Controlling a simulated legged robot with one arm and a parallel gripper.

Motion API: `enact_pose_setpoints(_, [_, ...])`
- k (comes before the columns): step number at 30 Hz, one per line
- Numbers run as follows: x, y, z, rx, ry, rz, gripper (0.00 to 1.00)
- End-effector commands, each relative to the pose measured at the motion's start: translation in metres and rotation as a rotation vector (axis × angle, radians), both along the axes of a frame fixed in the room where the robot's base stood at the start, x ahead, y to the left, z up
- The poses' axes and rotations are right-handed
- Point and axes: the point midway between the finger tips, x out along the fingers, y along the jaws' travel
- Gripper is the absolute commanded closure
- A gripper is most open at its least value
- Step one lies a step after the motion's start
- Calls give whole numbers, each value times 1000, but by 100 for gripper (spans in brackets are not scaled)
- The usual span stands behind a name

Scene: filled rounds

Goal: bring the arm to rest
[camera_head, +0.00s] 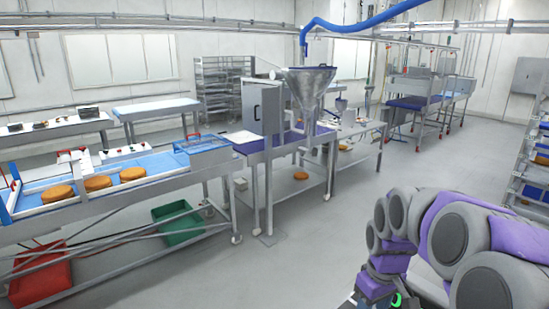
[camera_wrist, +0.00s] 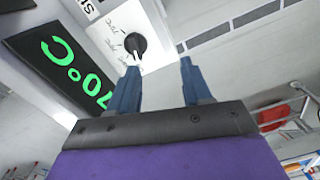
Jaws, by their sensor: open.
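My arm (camera_head: 445,235), grey with purple sections, is bent in the lower right of the head view. Its lower end runs down to the bottom edge, where my gripper cannot be made out clearly. In the wrist view my gripper (camera_wrist: 158,80) has its two blue fingers apart, with nothing between them. Beyond the fingertips are a white panel with a black knob (camera_wrist: 135,43) and a dark display (camera_wrist: 62,62) with green characters. I cannot tell whether the fingers touch the panel.
A conveyor table (camera_head: 165,166) with several round golden pieces stands at the left. Red (camera_head: 40,275) and green (camera_head: 178,224) bins sit below. A metal hopper (camera_head: 309,87) stands over the central table. A rack (camera_head: 535,165) is at the right edge. Open grey floor lies in the middle.

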Motion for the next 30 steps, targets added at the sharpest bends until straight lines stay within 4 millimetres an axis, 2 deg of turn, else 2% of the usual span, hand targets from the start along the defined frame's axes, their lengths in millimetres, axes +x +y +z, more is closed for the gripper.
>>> enact_pose_setpoints(1, [-16,11,-2,1,7,-5,51])
enact_pose_setpoints(3, [-35,24,-1,0,15,-22,51])
enact_pose_setpoints(9, [-95,53,-7,-5,48,-84,51])
enact_pose_setpoints(15, [-157,73,-21,-19,82,-167,51])
enact_pose_setpoints(21, [-218,84,-41,-36,113,-268,51])
enact_pose_setpoints(27, [-260,88,-58,-47,136,-352,51])
enact_pose_setpoints(30, [-269,89,-62,-50,141,-373,51])
